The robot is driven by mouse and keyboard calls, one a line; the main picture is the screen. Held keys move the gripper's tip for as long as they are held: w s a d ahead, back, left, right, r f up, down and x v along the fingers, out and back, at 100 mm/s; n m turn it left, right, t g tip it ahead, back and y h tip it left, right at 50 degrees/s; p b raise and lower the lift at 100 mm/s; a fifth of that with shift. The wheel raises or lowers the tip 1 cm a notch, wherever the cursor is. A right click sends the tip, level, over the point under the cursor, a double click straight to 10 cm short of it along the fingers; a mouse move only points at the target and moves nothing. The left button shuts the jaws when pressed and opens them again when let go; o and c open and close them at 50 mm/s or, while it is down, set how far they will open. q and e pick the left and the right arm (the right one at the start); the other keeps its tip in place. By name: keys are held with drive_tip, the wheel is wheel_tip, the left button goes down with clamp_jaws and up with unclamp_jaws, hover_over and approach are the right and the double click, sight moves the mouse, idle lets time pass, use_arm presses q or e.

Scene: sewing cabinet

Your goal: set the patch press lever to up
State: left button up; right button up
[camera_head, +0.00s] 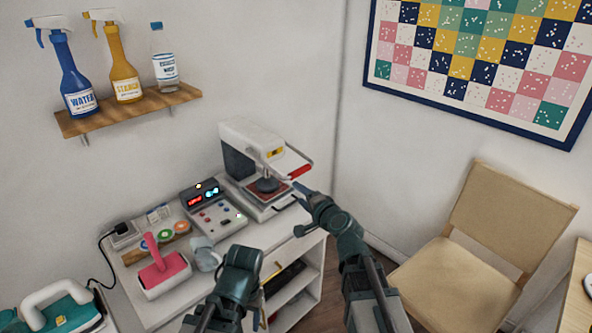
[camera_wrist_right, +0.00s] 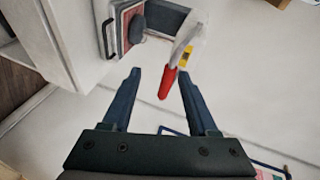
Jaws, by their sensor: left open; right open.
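The patch press (camera_head: 250,140) is a white machine with a dark round pressing head over a red pad on the cabinet top. Its lever has a red grip (camera_head: 301,171) at the press's right side; whether it is up or down is hard to tell. My right gripper (camera_head: 300,208) is open, just in front of and below the grip. In the right wrist view the red grip (camera_wrist_right: 168,83) appears between the two open fingertips (camera_wrist_right: 159,74); contact is not visible. My left gripper (camera_head: 236,256) is open, low over the cabinet's front edge.
A control box (camera_head: 211,208) with lit displays stands left of the press. A pink lint roller (camera_head: 163,272), thread spools (camera_head: 165,235) and a teal iron (camera_head: 62,308) are further left. Bottles stand on a wall shelf (camera_head: 130,110). A tan chair (camera_head: 480,240) is at right.

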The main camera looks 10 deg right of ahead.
drive_tip(key=w+d+r+m+t+h, duration=0.1)
drive_tip(key=d+r+m+t, duration=0.1)
drive_tip(key=d+m, duration=0.15)
drive_tip(key=w+a+f+n+b, duration=0.1)
drive_tip(key=w+a+f+b, duration=0.1)
drive_tip(key=w, duration=1.1)
drive_tip(key=shift+w+a+f+g, duration=0.25)
drive_tip(key=shift+a+g, duration=0.05)
drive_tip(key=shift+a, duration=0.2)
clamp_jaws()
idle(0.7)
